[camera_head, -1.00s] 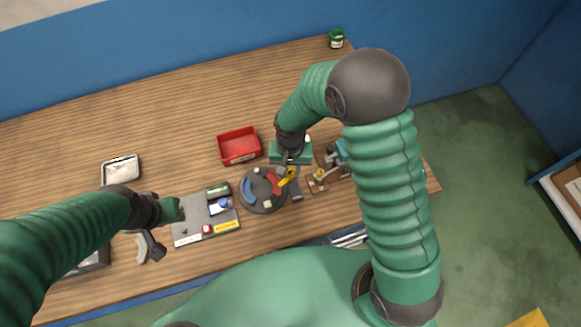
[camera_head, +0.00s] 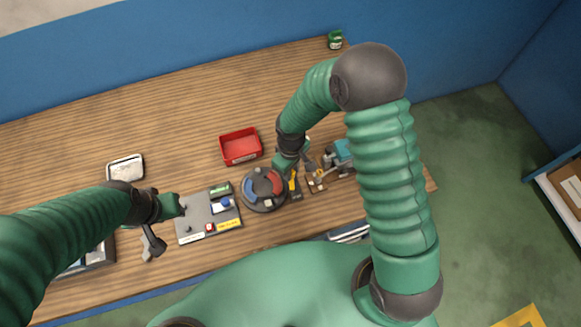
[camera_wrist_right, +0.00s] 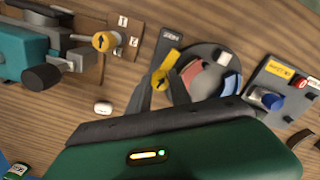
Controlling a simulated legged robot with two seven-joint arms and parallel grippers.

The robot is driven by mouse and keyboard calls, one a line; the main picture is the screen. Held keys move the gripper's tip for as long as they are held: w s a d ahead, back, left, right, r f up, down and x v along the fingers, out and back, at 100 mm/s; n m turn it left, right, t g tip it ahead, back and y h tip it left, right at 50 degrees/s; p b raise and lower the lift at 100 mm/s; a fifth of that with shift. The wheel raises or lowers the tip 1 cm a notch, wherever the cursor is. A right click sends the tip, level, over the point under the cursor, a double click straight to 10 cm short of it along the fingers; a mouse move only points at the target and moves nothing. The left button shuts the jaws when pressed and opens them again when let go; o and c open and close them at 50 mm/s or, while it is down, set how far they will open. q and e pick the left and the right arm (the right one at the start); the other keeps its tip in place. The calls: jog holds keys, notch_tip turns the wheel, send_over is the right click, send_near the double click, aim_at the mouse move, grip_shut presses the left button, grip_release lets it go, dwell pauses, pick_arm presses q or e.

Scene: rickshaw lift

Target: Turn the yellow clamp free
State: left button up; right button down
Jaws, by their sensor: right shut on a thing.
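The yellow clamp (camera_head: 294,184) lies at the right edge of the round grey fixture (camera_head: 249,205), along a dark bar. In the right wrist view the yellow clamp (camera_wrist_right: 174,60) points toward the top, in line with the dark bar beside the round fixture (camera_wrist_right: 233,60). My right gripper (camera_wrist_right: 162,88) is shut on the lower, rounded end of the clamp; in the head view this gripper (camera_head: 294,170) partly hides the clamp. My left gripper (camera_head: 153,243) hangs over the bench left of the grey panel, and its jaw opening is unclear.
Red and blue blocks sit on the round fixture. A grey panel (camera_head: 196,225) with buttons stands left of it. A red bin (camera_head: 240,147) is behind. A teal device (camera_head: 342,153) with a yellow knob (camera_wrist_right: 104,41) stands right. A white tray (camera_head: 125,169) lies far left.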

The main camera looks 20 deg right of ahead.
jog(key=shift+w+r+n+p, duration=0.1)
jog(key=shift+n+p, duration=0.1)
jog(key=shift+n, duration=0.45)
jog(key=shift+w+r+n+p, duration=0.1)
jog(key=shift+n+p, duration=0.05)
jog(key=shift+n, duration=0.5)
jog(key=c, duration=1.4)
grip_release()
jog(key=shift+c, duration=0.2)
jog(key=shift+o, duration=1.3)
jog(key=shift+s+f, duration=0.1)
jog(key=shift+d, duration=0.1)
notch_tip(320, 180, up, 17)
jog(key=shift+b, duration=0.35)
